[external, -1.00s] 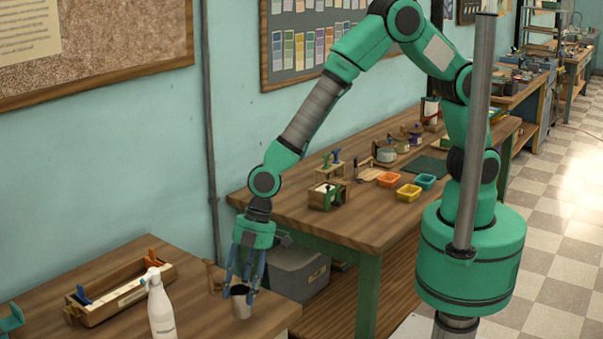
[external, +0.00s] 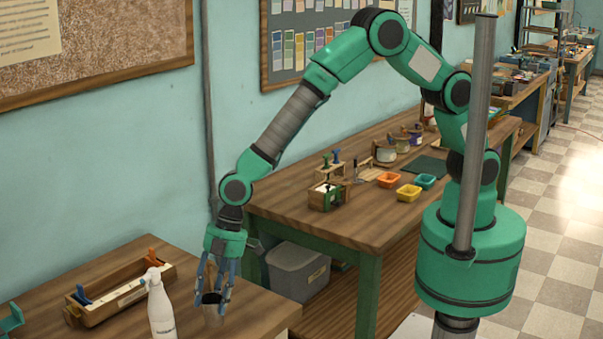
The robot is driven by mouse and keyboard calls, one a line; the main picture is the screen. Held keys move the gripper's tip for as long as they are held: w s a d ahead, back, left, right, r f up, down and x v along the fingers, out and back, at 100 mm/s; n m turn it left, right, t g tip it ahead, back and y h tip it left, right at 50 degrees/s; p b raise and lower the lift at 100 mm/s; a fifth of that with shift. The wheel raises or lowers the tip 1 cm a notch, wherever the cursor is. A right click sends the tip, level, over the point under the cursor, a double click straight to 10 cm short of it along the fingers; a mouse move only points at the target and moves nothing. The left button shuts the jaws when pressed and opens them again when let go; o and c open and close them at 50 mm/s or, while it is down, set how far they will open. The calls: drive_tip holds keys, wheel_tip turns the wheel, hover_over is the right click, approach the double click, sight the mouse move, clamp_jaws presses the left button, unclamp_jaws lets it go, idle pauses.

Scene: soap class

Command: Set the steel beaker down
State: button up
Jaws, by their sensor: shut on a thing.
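I cannot tell whether the beaker's base touches the table top.
A white spray bottle (external: 160,308) stands just left of the beaker. A wooden tool tray (external: 120,295) lies behind it. A grey bin (external: 298,272) sits under the farther bench (external: 300,225). The table's right edge is close to the beaker.

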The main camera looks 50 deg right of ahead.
sight(214, 309)
drive_tip(key=shift+f+b, duration=0.45)
drive_tip(key=shift+f, duration=1.3)
drive_tip(key=shift+f, duration=0.15)
drive_tip(key=o, duration=1.2)
drive_tip(key=shift+c, duration=0.2)
drive_tip(key=shift+d+r, duration=0.15)
drive_tip(key=shift+r, duration=0.5)
drive_tip(key=p+v, duration=0.2)
drive_tip(key=v, duration=0.9)
